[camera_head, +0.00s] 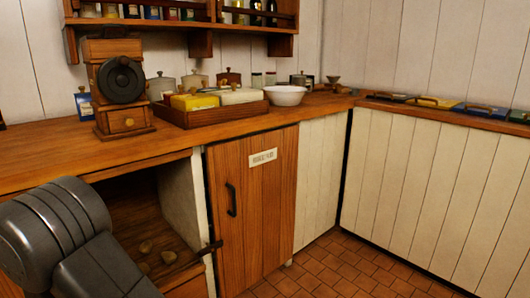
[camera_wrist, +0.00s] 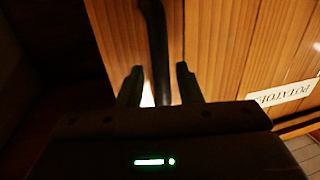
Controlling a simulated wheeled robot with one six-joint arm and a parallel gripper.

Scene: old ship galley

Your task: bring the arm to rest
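My gripper (camera_wrist: 158,76) shows in the wrist view, its two dark fingers apart and nothing held between them. The dark door handle (camera_wrist: 154,35) runs down the picture in line with the gap between the fingers; how far it is from the fingertips I cannot tell. The handle also shows in the head view (camera_head: 231,200), on the wooden door (camera_head: 266,215) with a white label. In the head view my grey arm fills the lower left, and my gripper cannot be made out there.
Left of the door is an open compartment (camera_head: 135,205) with several potatoes (camera_head: 146,247). The wooden counter (camera_head: 45,175) above holds a coffee grinder (camera_head: 118,85), a wooden tray (camera_head: 210,117) and a white bowl (camera_head: 285,95). The tiled floor (camera_head: 345,270) at right is clear.

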